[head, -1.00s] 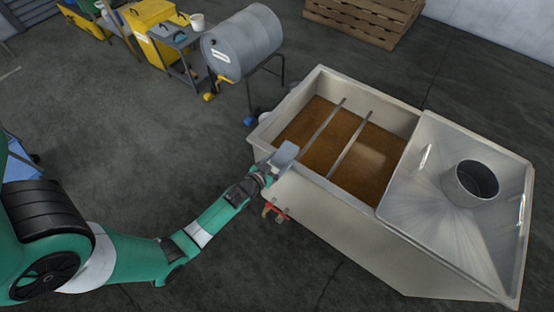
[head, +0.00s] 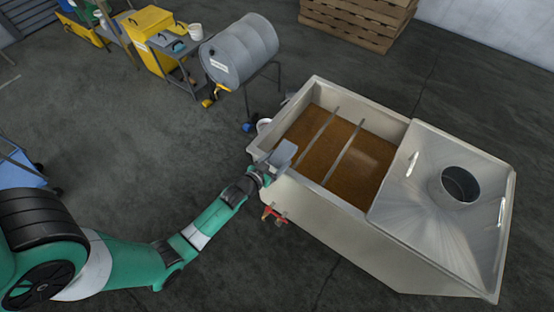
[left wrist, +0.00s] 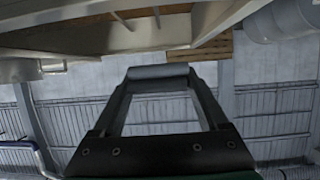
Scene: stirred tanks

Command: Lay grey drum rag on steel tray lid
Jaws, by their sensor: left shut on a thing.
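The grey rag (head: 284,153) is a small light grey piece at the tip of my left gripper (head: 274,162), over the tank's near left rim. In the left wrist view the rag (left wrist: 158,72) spans the fingertips of my left gripper (left wrist: 160,82), which is shut on it. A shiny steel lid (head: 415,205), which I take for the tray lid, covers the right part of the tank. A round steel collar (head: 460,185) stands on it. The gripper is well to the left of this lid. My right gripper is not in view.
The open tank (head: 320,215) holds brown liquid (head: 345,150) under two thin bars. A red valve (head: 273,214) sticks out of its near side. A grey drum (head: 240,50) lies on a stand behind. A wooden pallet stack (head: 360,20) stands at the back.

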